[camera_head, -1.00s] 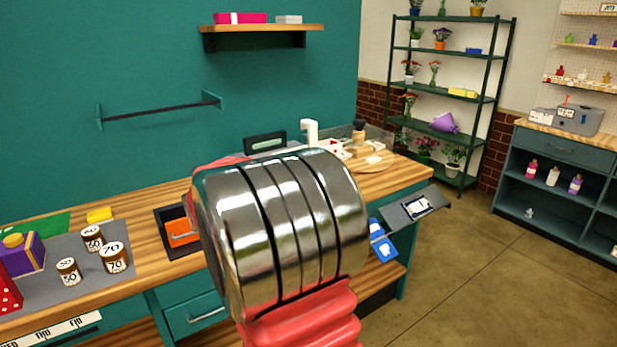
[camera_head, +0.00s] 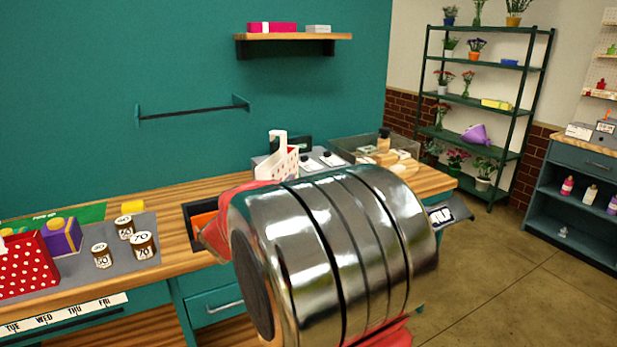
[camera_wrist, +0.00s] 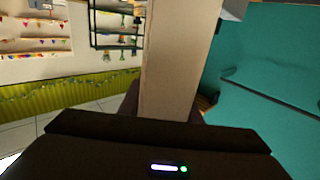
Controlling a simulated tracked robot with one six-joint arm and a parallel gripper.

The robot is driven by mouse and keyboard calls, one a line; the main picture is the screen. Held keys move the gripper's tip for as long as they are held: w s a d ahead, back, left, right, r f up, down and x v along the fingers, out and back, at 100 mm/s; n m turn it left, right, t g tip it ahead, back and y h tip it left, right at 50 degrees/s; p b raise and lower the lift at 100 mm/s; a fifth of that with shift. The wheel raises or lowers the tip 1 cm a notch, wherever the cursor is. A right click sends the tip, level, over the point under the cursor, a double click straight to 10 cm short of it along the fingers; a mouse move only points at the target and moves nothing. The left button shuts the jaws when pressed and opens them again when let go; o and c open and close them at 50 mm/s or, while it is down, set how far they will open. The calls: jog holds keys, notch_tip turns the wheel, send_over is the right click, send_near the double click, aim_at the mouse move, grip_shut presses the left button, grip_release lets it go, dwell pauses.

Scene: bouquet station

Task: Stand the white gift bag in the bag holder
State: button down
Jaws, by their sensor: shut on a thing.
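The white gift bag (camera_head: 284,164), with a pale loop handle and small red marks, shows above the counter behind my arm in the head view. My gripper (camera_wrist: 170,108) shows dark at the bottom of the wrist view, shut on a pale upright slab (camera_wrist: 180,60) that I take to be this bag seen close up. My large metal arm link hides the gripper and the bag's lower part in the head view. I cannot make out the bag holder for certain; a dark tray with something orange (camera_head: 203,219) stands left of my arm, partly hidden.
A clear bin (camera_head: 372,150) stands at the back right. A rail (camera_head: 190,112) and shelf (camera_head: 293,37) are on the wall.

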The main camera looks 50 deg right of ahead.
jog(key=w+a+f+n+t+y, duration=0.2)
jog(key=a+f, duration=0.5)
jog(key=a, duration=0.4)
jog(key=w+a+f+n+t+y, duration=0.3)
jog(key=a+f+n+t+y, duration=0.2)
jog(key=a+y, duration=0.4)
jog(key=w+a+f+n+t+y, duration=0.2)
jog(key=a+f+n+y, duration=0.3)
jog(key=a+f, duration=0.5)
jog(key=a+n+t, duration=0.1)
jog(key=a, duration=0.4)
jog(key=shift+w, duration=0.3)
jog(key=shift+f, duration=0.1)
